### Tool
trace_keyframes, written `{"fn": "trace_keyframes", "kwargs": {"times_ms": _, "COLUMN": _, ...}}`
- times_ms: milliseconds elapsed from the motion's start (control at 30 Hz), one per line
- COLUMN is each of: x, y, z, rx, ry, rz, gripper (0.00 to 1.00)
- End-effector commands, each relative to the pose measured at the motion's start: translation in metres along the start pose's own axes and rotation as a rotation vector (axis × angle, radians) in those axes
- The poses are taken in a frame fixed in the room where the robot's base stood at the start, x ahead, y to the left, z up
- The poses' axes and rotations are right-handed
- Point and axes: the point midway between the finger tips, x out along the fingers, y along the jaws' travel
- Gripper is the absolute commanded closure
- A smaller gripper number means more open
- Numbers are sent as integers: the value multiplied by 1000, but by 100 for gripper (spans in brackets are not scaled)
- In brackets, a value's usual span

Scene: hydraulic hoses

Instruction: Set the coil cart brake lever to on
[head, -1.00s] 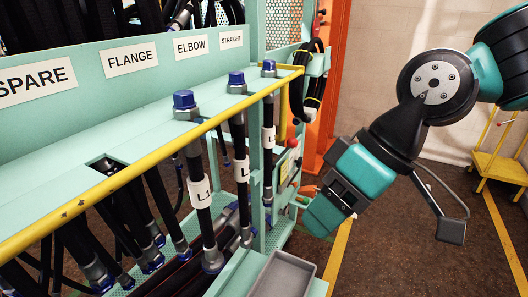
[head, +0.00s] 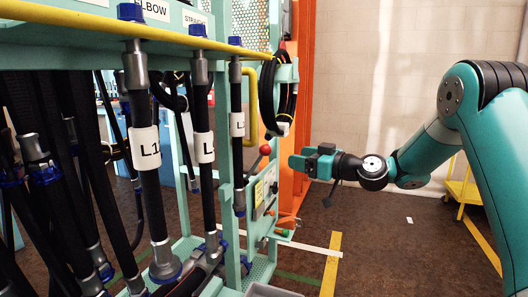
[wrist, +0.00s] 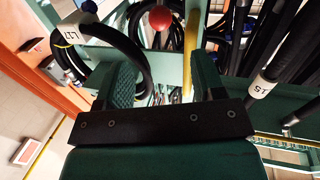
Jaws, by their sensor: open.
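A lever with a red ball knob (head: 265,149) stands up at the end of the teal hose frame, above a panel with a yellow label (head: 258,193). The knob also shows at the top of the wrist view (wrist: 160,18), beyond and roughly between my fingertips. My gripper (head: 296,163) is just right of the knob in the head view, pointing left at about its height. In the wrist view its two green fingers (wrist: 160,75) are apart with nothing held between them. I cannot read any on or off marking.
Black hoses labelled L1 (head: 147,150) hang along the frame at left. A coiled hose (wrist: 125,45) hangs close to my left finger in the wrist view. An orange post (head: 300,100) stands behind the panel.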

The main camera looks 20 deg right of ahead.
Motion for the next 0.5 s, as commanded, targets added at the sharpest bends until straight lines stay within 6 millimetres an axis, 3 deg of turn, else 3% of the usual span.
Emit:
{"fn": "trace_keyframes", "kwargs": {"times_ms": 300, "x": 75, "y": -2, "z": -2, "rx": -1, "ry": 1, "rz": -5, "gripper": 38}}
{"fn": "trace_keyframes", "kwargs": {"times_ms": 500, "x": 109, "y": -1, "z": -1, "rx": 0, "ry": 0, "rz": -3, "gripper": 38}}
